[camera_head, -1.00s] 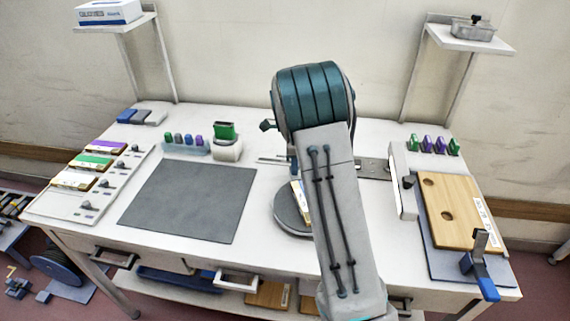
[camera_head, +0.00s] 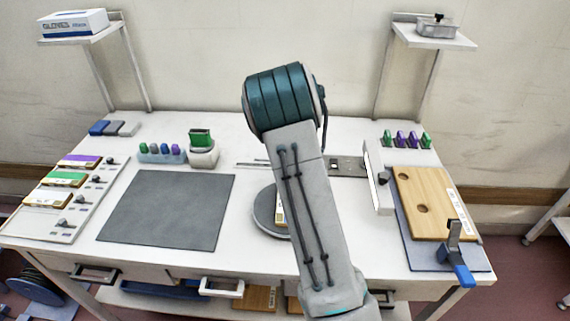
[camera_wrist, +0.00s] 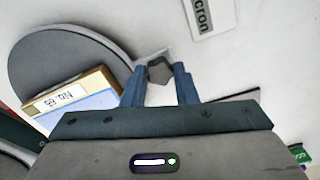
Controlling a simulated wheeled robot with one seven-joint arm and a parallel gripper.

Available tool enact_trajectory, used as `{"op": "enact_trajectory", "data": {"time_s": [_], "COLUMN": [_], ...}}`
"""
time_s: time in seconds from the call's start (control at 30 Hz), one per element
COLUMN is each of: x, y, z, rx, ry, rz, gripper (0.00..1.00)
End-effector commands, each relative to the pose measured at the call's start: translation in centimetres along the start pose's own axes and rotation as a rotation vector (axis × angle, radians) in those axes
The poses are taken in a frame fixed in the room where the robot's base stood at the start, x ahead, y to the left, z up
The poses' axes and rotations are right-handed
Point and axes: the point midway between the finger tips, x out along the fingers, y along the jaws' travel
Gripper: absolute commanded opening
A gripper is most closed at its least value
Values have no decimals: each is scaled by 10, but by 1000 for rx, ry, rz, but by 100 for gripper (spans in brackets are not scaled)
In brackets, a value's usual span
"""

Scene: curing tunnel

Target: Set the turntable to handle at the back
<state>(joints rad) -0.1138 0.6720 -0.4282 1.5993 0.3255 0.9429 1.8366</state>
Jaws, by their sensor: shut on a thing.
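The turntable is a dark grey round disc (camera_wrist: 75,62) at the left of the wrist view. In the head view its left edge (camera_head: 264,212) shows on the bench, with the rest hidden behind my arm. A wooden-edged block with a white label (camera_wrist: 75,98) sits on the disc. My gripper (camera_wrist: 159,76) has its two blue fingers shut on the turntable's grey handle (camera_wrist: 160,69), which sticks out beside the disc's rim. In the head view my gripper and the handle are hidden behind my arm.
A dark grey mat (camera_head: 165,210) lies left of the turntable. A wooden board with holes (camera_head: 425,205) and a blue-handled clamp (camera_head: 458,262) are at the right. A white upright panel (camera_head: 378,180) stands near my arm. Shelf posts rise at the back corners.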

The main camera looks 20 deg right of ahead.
Motion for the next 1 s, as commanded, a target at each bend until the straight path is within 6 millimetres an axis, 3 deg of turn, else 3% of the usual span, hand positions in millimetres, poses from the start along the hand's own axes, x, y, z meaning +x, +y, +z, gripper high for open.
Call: {"op": "enact_trajectory", "data": {"time_s": [0.63, 0.67, 0.73, 1.0], "x": [-4, -4, -3, -2], "y": [-4, -4, -4, -2], "z": [-2, -2, -2, -3], "rx": [27, 27, 27, 26], "ry": [-5, -5, -4, -2], "rz": [-11, -11, -9, -4], "gripper": [0, 32, 48, 48]}}
